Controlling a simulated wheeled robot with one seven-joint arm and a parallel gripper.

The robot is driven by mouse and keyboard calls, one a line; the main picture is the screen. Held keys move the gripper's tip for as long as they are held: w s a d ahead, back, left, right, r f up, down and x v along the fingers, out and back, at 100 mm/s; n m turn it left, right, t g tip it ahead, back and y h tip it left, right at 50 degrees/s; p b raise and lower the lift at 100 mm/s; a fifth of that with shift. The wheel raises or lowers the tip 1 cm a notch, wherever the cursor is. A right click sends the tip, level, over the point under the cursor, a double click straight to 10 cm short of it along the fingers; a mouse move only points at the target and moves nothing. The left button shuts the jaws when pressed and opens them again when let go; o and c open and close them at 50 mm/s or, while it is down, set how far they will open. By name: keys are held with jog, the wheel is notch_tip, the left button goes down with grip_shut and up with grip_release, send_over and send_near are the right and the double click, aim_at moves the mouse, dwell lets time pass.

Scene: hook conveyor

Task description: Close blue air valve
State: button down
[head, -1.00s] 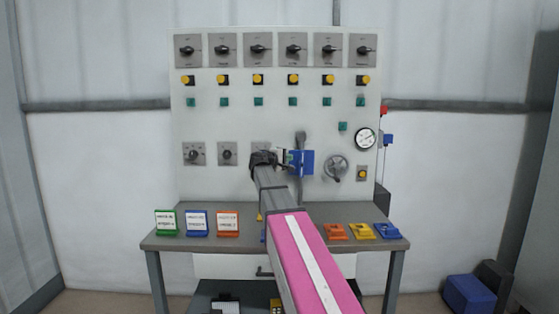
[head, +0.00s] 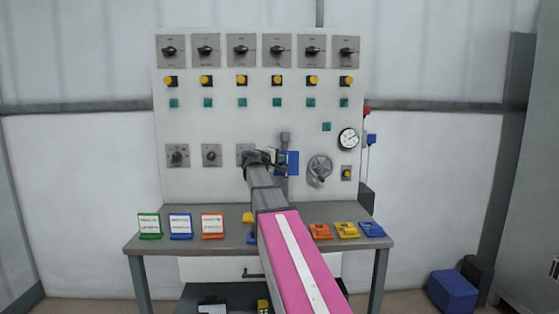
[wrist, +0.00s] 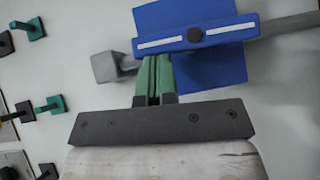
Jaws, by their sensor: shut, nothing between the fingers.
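The blue valve (head: 292,163) sits on a grey pipe at the lower middle of the panel. In the wrist view its blue handle bar (wrist: 232,31), with white stripes and a dark round bolt, lies across a blue plate (wrist: 212,68). My gripper (head: 280,157) is at the valve's left side in the head view. In the wrist view my gripper (wrist: 154,57) has its green fingers shut together with nothing between them. Their tips are at the lower left edge of the handle bar. I cannot tell whether they touch it. My arm hides part of the panel.
The pipe (head: 285,137) passes behind the valve. A round handwheel (head: 319,168) and a gauge (head: 348,140) are to its right. Rotary switches (head: 211,154) are to its left. A table (head: 146,243) with sign stands and coloured lockout pieces (head: 346,230) stands below.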

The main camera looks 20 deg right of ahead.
aim_at(289, 155)
jog(key=shift+d+r+m, duration=0.15)
jog(key=shift+m, duration=0.15)
jog(key=d+m+y, duration=0.1)
jog(key=y, duration=0.1)
jog(key=d+m+y, duration=0.1)
jog(key=m+y, duration=0.1)
jog(key=s+d+r+m+y, duration=0.1)
jog(key=y, duration=0.1)
jog(key=shift+d+g+y, duration=0.2)
jog(key=shift+g+y, duration=0.1)
jog(key=shift+g, duration=0.1)
jog(key=d+m+y, duration=0.1)
jog(key=d+f+m+y, duration=0.1)
jog(key=y, duration=0.1)
jog(key=m+y, duration=0.1)
jog(key=y, duration=0.1)
jog(key=shift+s+d+f+t, duration=0.25)
jog(key=shift+s+d+t, duration=0.15)
jog(key=shift+d+f, duration=0.1)
dwell(0.5)
